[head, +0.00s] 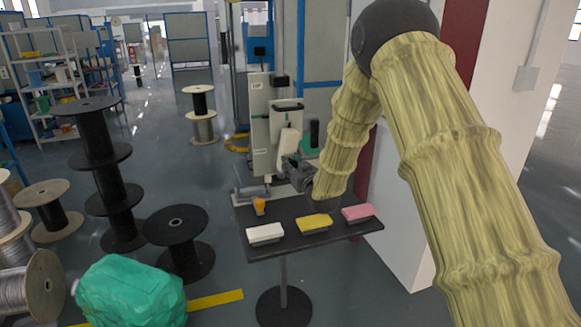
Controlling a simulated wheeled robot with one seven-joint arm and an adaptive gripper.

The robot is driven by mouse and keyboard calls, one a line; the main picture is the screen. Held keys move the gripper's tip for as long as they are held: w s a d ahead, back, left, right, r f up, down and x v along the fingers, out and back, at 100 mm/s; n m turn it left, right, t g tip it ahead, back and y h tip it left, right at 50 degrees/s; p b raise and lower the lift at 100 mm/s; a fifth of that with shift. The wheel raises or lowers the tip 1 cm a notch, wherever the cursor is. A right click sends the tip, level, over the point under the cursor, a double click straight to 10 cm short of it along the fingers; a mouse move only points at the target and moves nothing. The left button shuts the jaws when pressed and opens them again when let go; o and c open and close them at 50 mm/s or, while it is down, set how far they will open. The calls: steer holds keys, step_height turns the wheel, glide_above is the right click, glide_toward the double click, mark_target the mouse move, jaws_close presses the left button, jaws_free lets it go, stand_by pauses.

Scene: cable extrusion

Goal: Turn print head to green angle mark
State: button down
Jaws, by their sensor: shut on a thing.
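The print head machine (262,133) is a pale upright unit behind the small dark table. A white rounded part (288,145), which looks like the print head, stands out from its front and leans slightly. My gripper (287,170) is small and dark in the head view, at the lower end of this white part, and appears shut on it. The fingertips and exact contact are too small to make out. A green patch (308,142) shows just right of the head, beside a black cylinder (314,133). I cannot tell whether it is the green angle mark.
The dark table (285,243) bears white (265,234), yellow (314,222) and pink (358,213) blocks, and a small orange item (259,206). Cable spools (176,226) and a green wrapped bundle (130,291) stand left.

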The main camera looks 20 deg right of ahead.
steer(key=shift+d+n, duration=0.6)
steer(key=shift+n, duration=0.3)
steer(key=c, duration=1.1)
jaws_free()
steer(key=s, duration=0.8)
steer(key=s+d, duration=0.1)
steer(key=s, duration=0.3)
steer(key=shift+d, duration=0.1)
